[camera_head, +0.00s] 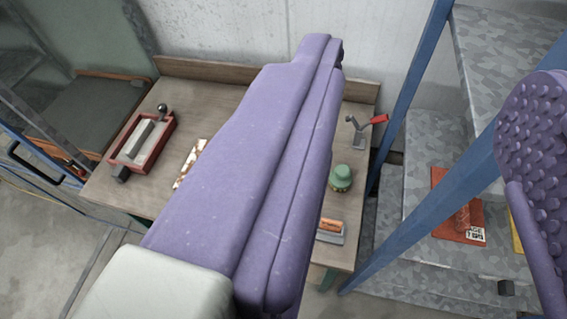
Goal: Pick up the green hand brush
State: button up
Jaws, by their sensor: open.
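A small green object with a rounded top (342,174) stands upright on the right part of the wooden workbench (225,97). It is the only green hand-sized item I see, and it looks like the green hand brush; its lower part is too small to tell clearly. My gripper (436,72) is in the foreground, with one long purple finger across the middle and a nubbed purple pad at the right edge. The fingers are wide apart and nothing shows between them in their grip. The brush shows just right of the long finger, apparently well beyond it.
A red-framed device (166,146) sits at the bench's left. A red-handled clamp-like tool (361,133) stands behind the brush, and an orange-topped grey tool (331,226) lies in front. A blue shelf post (428,205) and grey shelves (418,134) stand right. My finger hides the bench's middle.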

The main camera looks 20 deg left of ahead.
aim_at(341, 178)
jog(key=i+l, duration=0.25)
jog(key=i, duration=0.25)
jog(key=i+l, duration=0.25)
jog(key=i, duration=0.3)
